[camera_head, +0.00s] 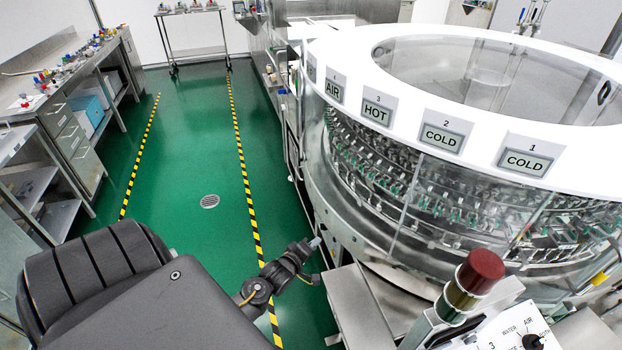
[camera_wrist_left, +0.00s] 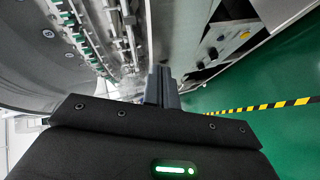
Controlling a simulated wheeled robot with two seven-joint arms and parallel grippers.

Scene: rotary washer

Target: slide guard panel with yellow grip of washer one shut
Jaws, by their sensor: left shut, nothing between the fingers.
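The rotary washer (camera_head: 400,215) is a round machine with a white top ring and clear guard panels around its side. Labels on the ring read COLD 1, COLD 2, HOT 3 and AIR 4. A small yellow piece (camera_head: 600,279), which looks like the yellow grip, shows low on the washer at the right edge. I cannot tell how far its panel is open. My left gripper (camera_head: 315,243) is shut and empty, beside the washer's lower left side and well away from the yellow piece. Its closed fingers show in the left wrist view (camera_wrist_left: 161,84). My right gripper is not in view.
A red-topped signal lamp (camera_head: 480,272) and a control panel with a dial (camera_head: 520,335) stand at the washer's front right. A metal box (camera_head: 358,305) is below the left gripper. The green floor (camera_head: 190,160) on the left is clear. A workbench (camera_head: 60,100) stands at far left.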

